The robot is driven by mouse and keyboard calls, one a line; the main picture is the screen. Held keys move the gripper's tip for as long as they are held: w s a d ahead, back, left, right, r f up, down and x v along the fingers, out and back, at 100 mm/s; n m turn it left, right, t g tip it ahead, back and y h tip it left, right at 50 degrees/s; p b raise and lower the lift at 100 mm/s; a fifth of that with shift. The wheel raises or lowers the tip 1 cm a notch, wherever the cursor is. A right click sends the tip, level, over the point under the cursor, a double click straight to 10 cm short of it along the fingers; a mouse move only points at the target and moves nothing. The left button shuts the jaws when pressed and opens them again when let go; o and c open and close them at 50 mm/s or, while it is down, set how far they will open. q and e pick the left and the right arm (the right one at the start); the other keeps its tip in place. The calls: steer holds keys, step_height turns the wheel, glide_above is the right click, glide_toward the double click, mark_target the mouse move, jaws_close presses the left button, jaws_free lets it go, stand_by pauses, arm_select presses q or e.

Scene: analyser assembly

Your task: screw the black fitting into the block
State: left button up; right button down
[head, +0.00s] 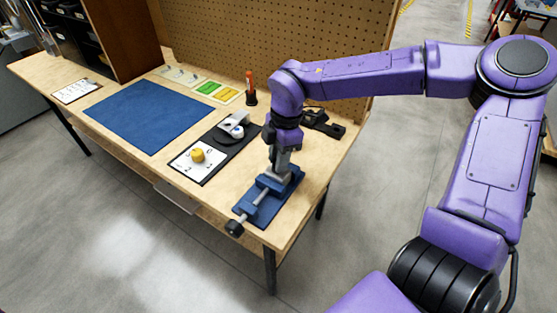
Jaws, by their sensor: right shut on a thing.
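My right gripper (279,163) points straight down over the blue vise (262,198) at the right front corner of the bench. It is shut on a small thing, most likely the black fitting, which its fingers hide. A grey block (278,178) seems to sit in the vise jaws directly under the fingertips. Whether the fitting touches the block or sits in its hole cannot be told at this size. My left gripper is not in view.
A white plate with a yellow knob (198,155) and a white part (235,124) lie on a black mat left of the vise. A red-handled tool (250,88) stands behind. A dark device (323,123) lies right of my wrist. The blue mat (148,111) is clear.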

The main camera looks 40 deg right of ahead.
steer(key=m+b, duration=0.3)
steer(key=shift+f+t+b, duration=0.2)
steer(key=shift+t+b, duration=0.1)
steer(key=shift+r+m, duration=0.1)
steer(key=shift+m, duration=0.2)
steer(key=shift+r, duration=0.15)
steer(key=shift+m+b, duration=0.3)
steer(key=shift+b, duration=0.15)
steer(key=m+b, duration=0.2)
steer(key=b, duration=0.1)
steer(key=shift+f+m+h+b, duration=0.25)
steer(key=shift+m+h+b, duration=0.05)
steer(key=shift+m, duration=0.1)
steer(key=shift+r+m+t+b, duration=0.15)
steer(key=shift+m+t+b, duration=0.15)
steer(key=shift+m+b, duration=0.15)
steer(key=shift+r, duration=0.1)
